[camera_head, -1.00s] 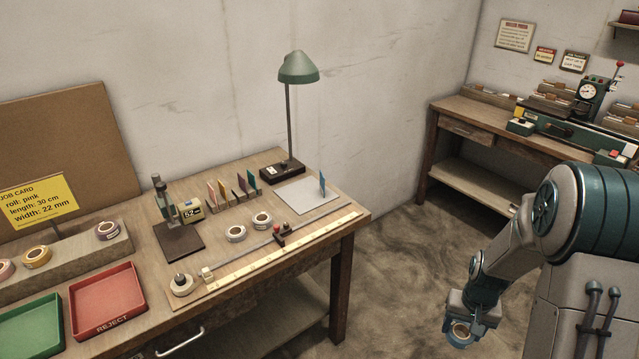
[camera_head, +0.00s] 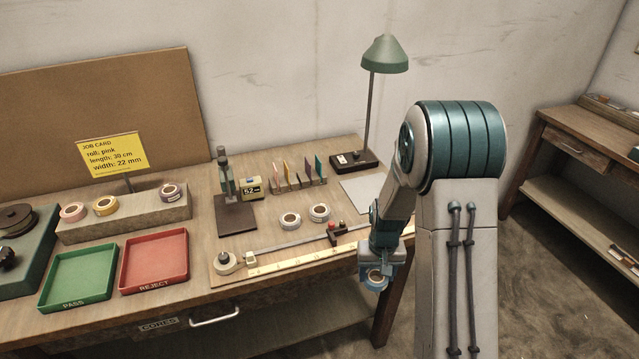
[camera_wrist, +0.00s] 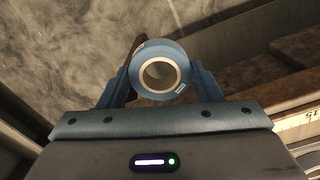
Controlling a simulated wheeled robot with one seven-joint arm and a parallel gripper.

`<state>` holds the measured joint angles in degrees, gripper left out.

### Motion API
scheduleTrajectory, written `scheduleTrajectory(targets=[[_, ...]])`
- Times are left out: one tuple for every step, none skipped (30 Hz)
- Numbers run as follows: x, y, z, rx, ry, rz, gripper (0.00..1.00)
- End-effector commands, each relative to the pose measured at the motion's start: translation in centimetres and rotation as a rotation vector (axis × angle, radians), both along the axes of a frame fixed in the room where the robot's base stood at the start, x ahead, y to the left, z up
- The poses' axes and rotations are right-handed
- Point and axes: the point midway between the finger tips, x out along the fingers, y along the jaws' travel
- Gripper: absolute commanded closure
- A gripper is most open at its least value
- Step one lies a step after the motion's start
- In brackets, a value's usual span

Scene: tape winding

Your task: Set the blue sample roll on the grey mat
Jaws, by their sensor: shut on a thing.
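The blue sample roll (camera_wrist: 143,83) is between the fingers of my gripper (camera_wrist: 160,88) in the wrist view, with its round face and pale core toward the camera. In the head view my gripper (camera_head: 376,275) holds the blue roll (camera_head: 375,281) beside the front edge of the workbench, at its right end. The grey mat (camera_head: 358,192) lies on the bench at the back right, near the lamp. My arm hides its right part in the head view.
A long ruler (camera_head: 300,262) runs along the bench front, with a red-knobbed slider (camera_head: 337,234) on its rail. A row of coloured cards (camera_head: 297,178) is nearby.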

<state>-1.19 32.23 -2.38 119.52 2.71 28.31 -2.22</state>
Motion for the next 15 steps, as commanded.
scheduleTrajectory(targets=[[0.0,-0.2,0.6,0.0,0.0,-0.003,0.63],[0.0,-0.2,1.0,0.0,0.0,-0.004,0.63],[0.0,-0.2,1.6,-0.001,0.0,-0.003,0.63],[0.0,-0.1,2.1,-0.001,0.0,-0.002,0.63],[0.0,0.0,2.5,0.0,0.0,0.0,0.63],[0.0,0.1,3.1,0.0,0.0,0.003,0.63],[0.0,0.3,3.7,0.0,0.0,0.005,0.63],[0.0,0.4,4.1,0.0,0.0,0.008,0.63],[0.0,0.6,4.7,0.0,0.0,0.012,0.63],[0.0,0.7,5.2,0.0,0.0,0.015,0.63],[0.0,0.9,5.6,0.0,0.0,0.017,0.63],[0.0,1.0,6.1,0.0,0.0,0.02,0.63],[0.0,1.1,6.5,0.0,0.0,0.022,0.63],[0.6,1.0,6.9,-0.001,-0.006,0.003,0.63],[1.4,0.7,7.9,-0.002,-0.01,-0.04,0.63]])
